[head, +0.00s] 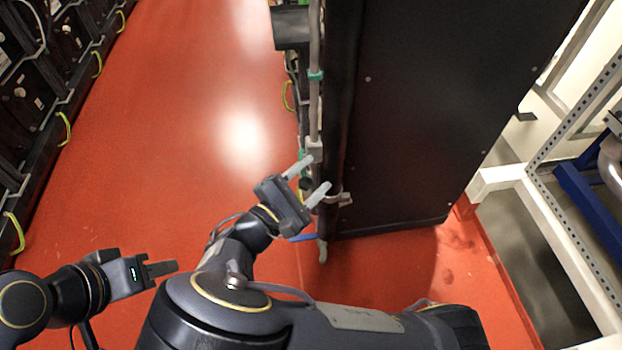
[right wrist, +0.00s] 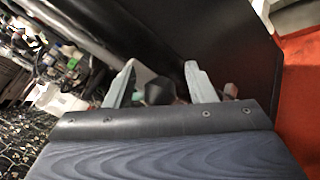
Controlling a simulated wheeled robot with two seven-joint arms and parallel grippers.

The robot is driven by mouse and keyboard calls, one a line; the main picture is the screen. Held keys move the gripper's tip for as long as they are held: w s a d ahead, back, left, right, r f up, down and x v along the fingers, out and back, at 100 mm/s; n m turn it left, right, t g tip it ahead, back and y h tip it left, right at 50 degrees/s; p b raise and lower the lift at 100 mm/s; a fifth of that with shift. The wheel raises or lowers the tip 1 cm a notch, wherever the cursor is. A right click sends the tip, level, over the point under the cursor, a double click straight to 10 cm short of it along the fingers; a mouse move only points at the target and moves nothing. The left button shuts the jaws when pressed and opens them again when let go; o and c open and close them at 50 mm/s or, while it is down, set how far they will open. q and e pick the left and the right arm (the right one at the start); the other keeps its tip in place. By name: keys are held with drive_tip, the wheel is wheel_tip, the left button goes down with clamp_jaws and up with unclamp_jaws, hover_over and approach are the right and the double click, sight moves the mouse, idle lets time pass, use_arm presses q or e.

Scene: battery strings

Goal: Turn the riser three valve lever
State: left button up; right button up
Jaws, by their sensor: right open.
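A grey riser pipe (head: 315,100) runs down the edge of a black cabinet in the head view. A small blue bar (head: 303,238), possibly a valve lever, sticks out left near the pipe's lower end; I cannot read which riser it belongs to. My right gripper (head: 311,175) is open beside the pipe, above the blue bar in the picture. In the right wrist view, its two pale fingers (right wrist: 163,82) stand apart with a dark rounded part (right wrist: 158,92) seen between them. Contact cannot be told. My left gripper (head: 162,268) is low at the left, over the floor, away from the pipe.
The black cabinet (head: 410,110) stands right of the pipe. Battery racks (head: 45,90) with yellow-green cables line the left. A white perforated frame (head: 550,200) stands at the right. The red floor (head: 190,110) of the aisle is clear.

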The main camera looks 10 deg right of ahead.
clamp_jaws()
drive_tip(key=shift+w+r+n+g+y+p, duration=0.25)
drive_tip(key=shift+r+n+g+y+p, duration=0.35)
drive_tip(key=shift+p, duration=2.1)
drive_tip(key=shift+w+r+n+g+y+p, duration=0.25)
drive_tip(key=shift+r+n+g+p, duration=0.55)
drive_tip(key=shift+p, duration=1.85)
drive_tip(key=shift+w+r+n+g+y+p, duration=0.2)
drive_tip(key=shift+r+n+g+y+p, duration=0.5)
drive_tip(key=shift+p, duration=2)
drive_tip(key=shift+h, duration=0.25)
